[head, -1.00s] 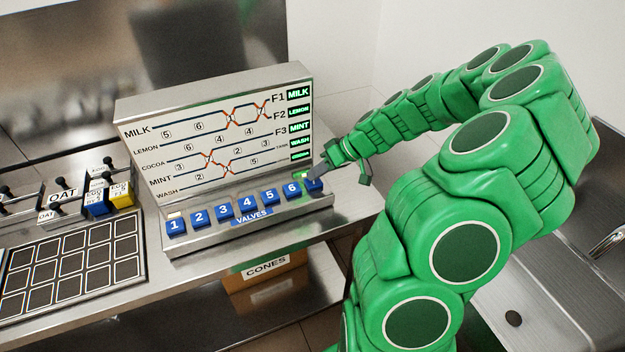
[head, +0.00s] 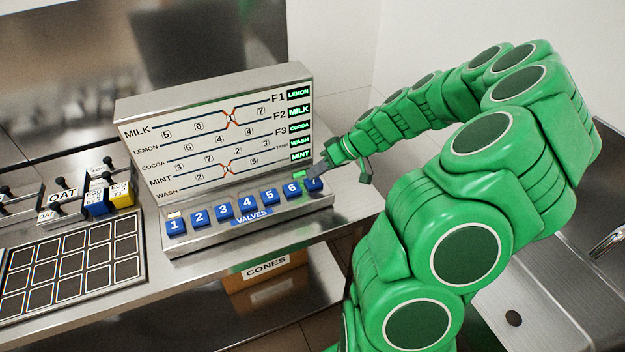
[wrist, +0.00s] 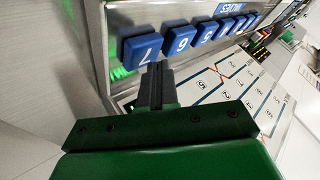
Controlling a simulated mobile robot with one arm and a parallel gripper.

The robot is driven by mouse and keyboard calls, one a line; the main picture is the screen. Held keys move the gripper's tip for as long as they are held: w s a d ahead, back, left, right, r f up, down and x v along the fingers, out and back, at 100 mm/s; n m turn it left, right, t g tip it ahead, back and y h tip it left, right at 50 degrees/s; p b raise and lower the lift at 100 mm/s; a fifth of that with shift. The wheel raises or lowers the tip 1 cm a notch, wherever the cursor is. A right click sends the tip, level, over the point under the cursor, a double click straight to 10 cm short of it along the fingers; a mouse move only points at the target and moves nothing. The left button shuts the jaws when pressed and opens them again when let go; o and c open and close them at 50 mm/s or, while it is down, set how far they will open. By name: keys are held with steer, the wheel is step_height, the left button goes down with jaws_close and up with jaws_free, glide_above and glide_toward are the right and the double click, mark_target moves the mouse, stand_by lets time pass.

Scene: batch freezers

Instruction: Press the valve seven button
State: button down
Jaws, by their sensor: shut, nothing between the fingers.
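The valve seven button (head: 313,185) is the rightmost blue button on the sloped valve panel. It shows in the wrist view (wrist: 145,48) with its numeral 7. My gripper (head: 321,171) is shut and empty, its tips right at this button and covering part of it in the head view. In the wrist view the closed fingertips (wrist: 158,70) overlap the button's lower edge; whether they touch is unclear. A green light (head: 299,174) glows behind the button. The diagram board (head: 215,140) shows lines with two red crossings, with green labels reading LEMON, MILK, COCOA, WASH, MINT.
Buttons 1 to 6 (head: 223,211) run leftward in a row close to my gripper. Levers and a blue and a yellow block (head: 122,194) stand left, behind a dark grid tray (head: 72,266). A sink (head: 530,290) lies to the right.

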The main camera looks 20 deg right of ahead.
mark_target(317, 181)
steer(key=shift+r, duration=0.5)
step_height(317, 181, up, 6)
stand_by(0.8)
stand_by(0.3)
